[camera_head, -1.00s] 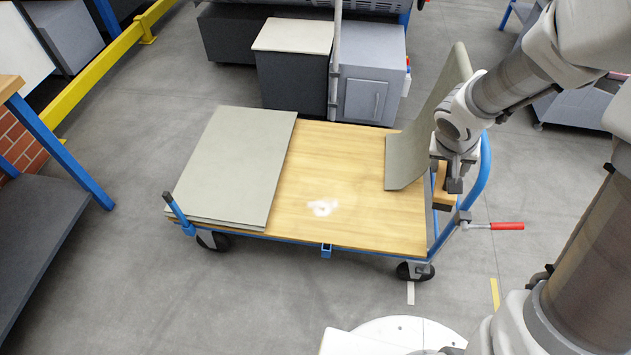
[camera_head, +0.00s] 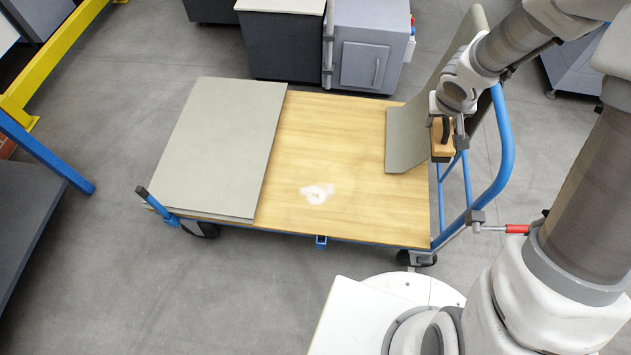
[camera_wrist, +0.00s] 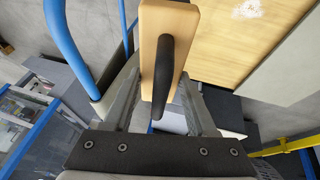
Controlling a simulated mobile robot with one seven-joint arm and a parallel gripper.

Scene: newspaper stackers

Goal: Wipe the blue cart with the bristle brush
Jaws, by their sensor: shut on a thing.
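The blue cart has a wooden deck (camera_head: 345,140), a blue frame and a curved blue handle (camera_head: 503,140) at its right end. A white powdery smudge (camera_head: 316,193) lies on the deck near its front middle; it also shows in the wrist view (camera_wrist: 247,8). My gripper (camera_head: 450,128) is shut on the bristle brush (camera_head: 441,152), a wooden block with a black handle, by the deck's right end. In the wrist view the brush (camera_wrist: 152,60) sits between my fingers. Its bristles are hidden, and I cannot tell its height above the deck.
Flat grey sheets (camera_head: 220,145) cover the deck's left part. A curved grey sheet (camera_head: 404,140) rises at the right, close to my gripper. A red-gripped lever (camera_head: 516,229) sticks out at front right. Grey cabinets (camera_head: 368,50) stand behind. The deck's middle is open.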

